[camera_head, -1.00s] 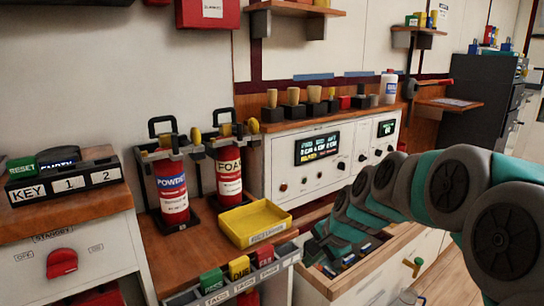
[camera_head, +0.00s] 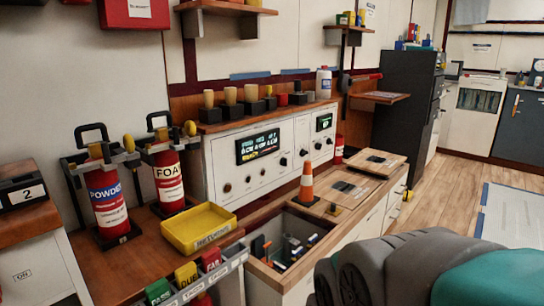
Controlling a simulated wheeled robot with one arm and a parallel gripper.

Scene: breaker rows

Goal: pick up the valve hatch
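A small dark knob (camera_head: 333,209) shows by the near edge of the nearer panel. My gripper is out of view; only grey and teal links of my arm show at the lower right, covering the front of the cabinet there.
An orange cone (camera_head: 306,185) stands beside the nearer panel. The open compartment (camera_head: 262,274) holds several small items. A yellow tray (camera_head: 199,229) and red cylinders marked POWDER (camera_head: 107,203) and FOAM (camera_head: 169,178) stand left.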

